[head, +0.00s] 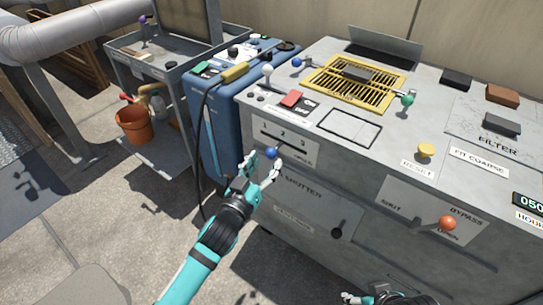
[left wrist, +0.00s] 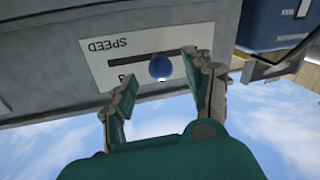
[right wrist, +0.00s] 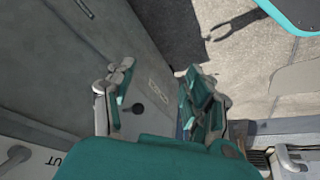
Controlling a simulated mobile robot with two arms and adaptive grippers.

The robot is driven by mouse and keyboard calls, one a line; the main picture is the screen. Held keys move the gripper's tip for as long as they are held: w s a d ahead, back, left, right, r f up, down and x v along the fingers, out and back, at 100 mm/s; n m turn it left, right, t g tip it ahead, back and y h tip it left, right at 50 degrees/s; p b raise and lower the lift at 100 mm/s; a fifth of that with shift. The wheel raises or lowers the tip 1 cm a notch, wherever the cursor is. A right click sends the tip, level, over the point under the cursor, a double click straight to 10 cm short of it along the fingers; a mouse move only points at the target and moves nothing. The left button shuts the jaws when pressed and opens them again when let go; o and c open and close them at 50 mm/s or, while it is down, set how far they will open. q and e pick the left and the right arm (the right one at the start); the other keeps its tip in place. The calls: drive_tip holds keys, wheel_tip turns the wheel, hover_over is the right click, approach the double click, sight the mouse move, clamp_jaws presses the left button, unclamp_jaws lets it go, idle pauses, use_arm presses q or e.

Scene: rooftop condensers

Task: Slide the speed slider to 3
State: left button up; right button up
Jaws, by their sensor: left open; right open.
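The speed slider's blue knob (head: 271,153) stands out from a white label plate (head: 301,157) on the front of the grey machine. The plate has a dark slot and printed numbers; 2 and 3 are readable in the head view. The knob sits away from the 3, toward the slot's left part; its exact mark is unclear. My left gripper (head: 262,166) is open just below the knob. In the left wrist view the knob (left wrist: 160,67) shows upside down between and beyond the fingertips (left wrist: 162,75); contact is not clear. My right gripper (right wrist: 160,85) is open and empty, low before the machine.
A black shutter knob (head: 337,233) and an orange bypass knob (head: 447,223) stick out lower right. A yellow reset button (head: 426,150) is on the machine's upper part. A blue cabinet (head: 207,128) stands at left. Open floor lies in front.

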sight(272, 152)
use_arm(q)
drive_tip(key=x, duration=0.3)
drive_tip(key=shift+w+d+b, duration=0.15)
drive_tip(key=shift+w+b, duration=0.15)
drive_tip(key=shift+w, duration=0.05)
drive_tip(key=shift+w+d, duration=0.15)
drive_tip(key=shift+w, duration=0.25)
use_arm(e)
drive_tip(key=shift+w+a+r+t+y, duration=0.1)
drive_tip(key=shift+w+a+r+t, duration=0.3)
drive_tip(key=shift+w, duration=0.4)
drive_tip(key=shift+w+a+r+t+y, duration=0.1)
drive_tip(key=shift+w+a+r+t, duration=0.05)
drive_tip(key=shift+w+t, duration=0.55)
drive_tip(key=shift+w+a+r+t+y, duration=0.1)
drive_tip(key=shift+w+a+r+t, duration=0.2)
drive_tip(key=shift+w, duration=0.6)
use_arm(q)
clamp_jaws()
use_arm(e)
drive_tip(key=shift+d, duration=0.1)
